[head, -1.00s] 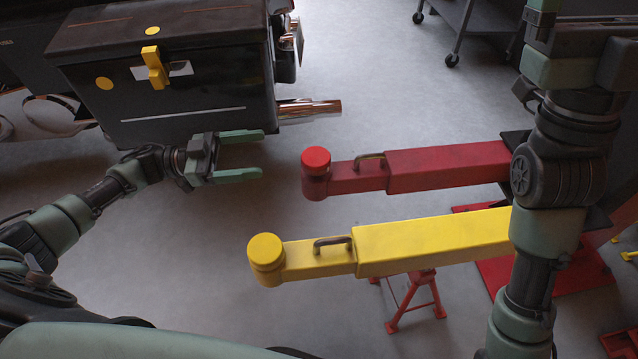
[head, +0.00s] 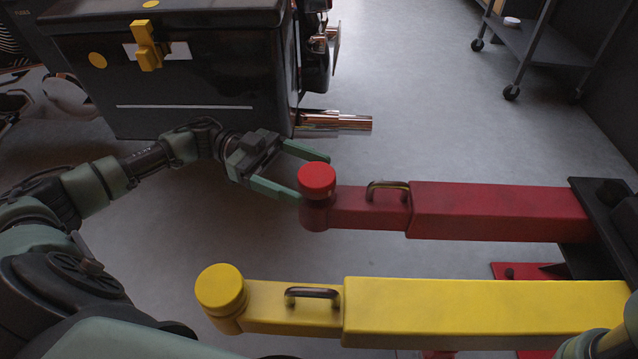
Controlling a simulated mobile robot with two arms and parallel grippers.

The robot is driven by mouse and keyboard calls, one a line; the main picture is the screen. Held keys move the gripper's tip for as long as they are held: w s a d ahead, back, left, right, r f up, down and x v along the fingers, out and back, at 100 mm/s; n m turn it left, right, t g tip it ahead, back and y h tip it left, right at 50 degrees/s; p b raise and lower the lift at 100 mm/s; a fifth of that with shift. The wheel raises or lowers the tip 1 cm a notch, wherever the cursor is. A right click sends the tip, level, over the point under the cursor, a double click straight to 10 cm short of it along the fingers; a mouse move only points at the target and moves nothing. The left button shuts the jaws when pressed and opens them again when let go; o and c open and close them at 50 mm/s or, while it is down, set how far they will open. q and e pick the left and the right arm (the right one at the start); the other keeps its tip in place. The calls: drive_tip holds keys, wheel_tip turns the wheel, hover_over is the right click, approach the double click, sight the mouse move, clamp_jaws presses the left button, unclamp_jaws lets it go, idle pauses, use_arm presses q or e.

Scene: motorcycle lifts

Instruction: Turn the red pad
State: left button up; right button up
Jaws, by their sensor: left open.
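The red pad (head: 317,179) is a round cap on the left end of the red lift arm (head: 500,211). My left gripper (head: 314,174) is open, with its fingers pointing right at the pad. The near finger's tip reaches the pad's lower left side, and the far finger's tip is by its upper edge. I cannot tell whether either finger touches it. Of my right arm only a small piece shows at the bottom right corner; its gripper is out of view.
A yellow lift arm (head: 480,309) with a yellow pad (head: 220,288) lies nearer, parallel to the red one. A black case with a yellow latch (head: 147,46) stands behind my left arm, beside a chrome pipe (head: 335,122). A wheeled cart (head: 540,45) is at the back right.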

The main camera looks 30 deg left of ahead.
sight(334, 186)
use_arm(q)
drive_tip(key=shift+d+f+b, duration=0.1)
drive_tip(key=shift+d+b, duration=0.3)
drive_tip(key=shift+d, duration=0.75)
drive_tip(key=shift+w+d, duration=0.1)
drive_tip(key=shift+d, duration=0.25)
